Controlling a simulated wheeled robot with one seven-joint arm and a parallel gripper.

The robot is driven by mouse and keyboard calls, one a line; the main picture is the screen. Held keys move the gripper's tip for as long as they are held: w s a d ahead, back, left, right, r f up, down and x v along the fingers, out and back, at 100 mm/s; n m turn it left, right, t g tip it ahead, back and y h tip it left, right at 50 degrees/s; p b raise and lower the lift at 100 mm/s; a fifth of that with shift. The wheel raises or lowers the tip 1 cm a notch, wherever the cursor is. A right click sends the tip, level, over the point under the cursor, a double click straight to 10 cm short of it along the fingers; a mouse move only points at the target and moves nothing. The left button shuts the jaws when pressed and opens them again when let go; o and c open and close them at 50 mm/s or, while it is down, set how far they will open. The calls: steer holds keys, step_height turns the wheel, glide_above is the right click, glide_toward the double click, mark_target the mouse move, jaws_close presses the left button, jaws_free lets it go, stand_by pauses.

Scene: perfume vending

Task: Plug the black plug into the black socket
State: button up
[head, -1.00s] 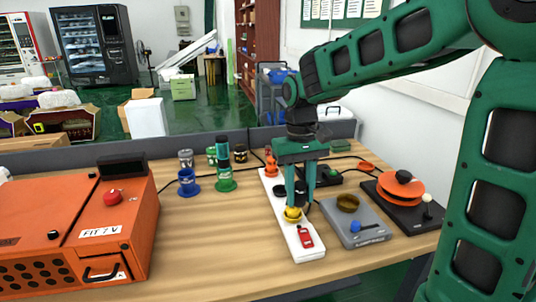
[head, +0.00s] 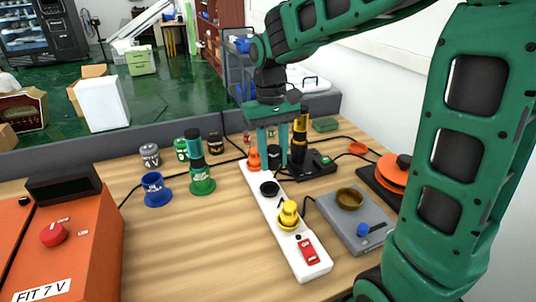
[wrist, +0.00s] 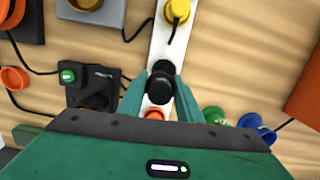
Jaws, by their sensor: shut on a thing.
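My gripper (head: 273,160) points down over the back part of a white power strip and is shut on the black plug (head: 274,153). In the wrist view, the black plug (wrist: 157,88) sits between the two green fingers. The black socket (head: 269,188) is a round black cup on the white strip (head: 281,232), between the orange and yellow ones. In the head view, the plug appears behind and above the socket, apart from it. In the wrist view, the dark shapes overlap, so I cannot tell the gap.
A yellow plug (head: 288,213) stands on the strip, with a red switch (head: 308,250) at its near end. An orange piece (head: 253,158) stands beside my gripper. A grey device (head: 350,222) is at right. Blue (head: 156,188) and green (head: 202,180) cups stand left on bare wood.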

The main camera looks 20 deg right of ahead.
mark_target(270, 168)
steer(key=shift+a, duration=0.45)
steer(key=shift+f, duration=0.15)
steer(key=shift+f, duration=3.05)
steer(key=shift+s, duration=0.15)
steer(key=shift+f, duration=0.35)
